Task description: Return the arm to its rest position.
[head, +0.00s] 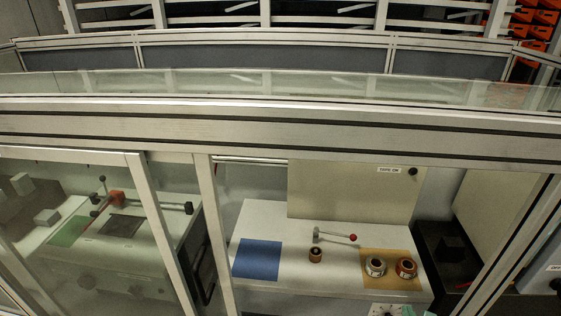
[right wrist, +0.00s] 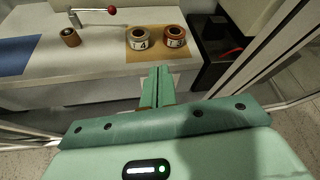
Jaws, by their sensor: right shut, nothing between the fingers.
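My right gripper (right wrist: 157,78) shows in the right wrist view, its two green fingers together with nothing between them. It points toward the front edge of the white bench (right wrist: 110,78), apart from the things on it. My left gripper is in no view.
The bench also carries a blue mat (head: 257,259), a small brown roll (head: 315,255) and a lever with a red knob (head: 352,238). A black bin (head: 447,254) stands at its right. Metal frame posts (head: 207,220) and a cross beam (head: 280,130) bound the space.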

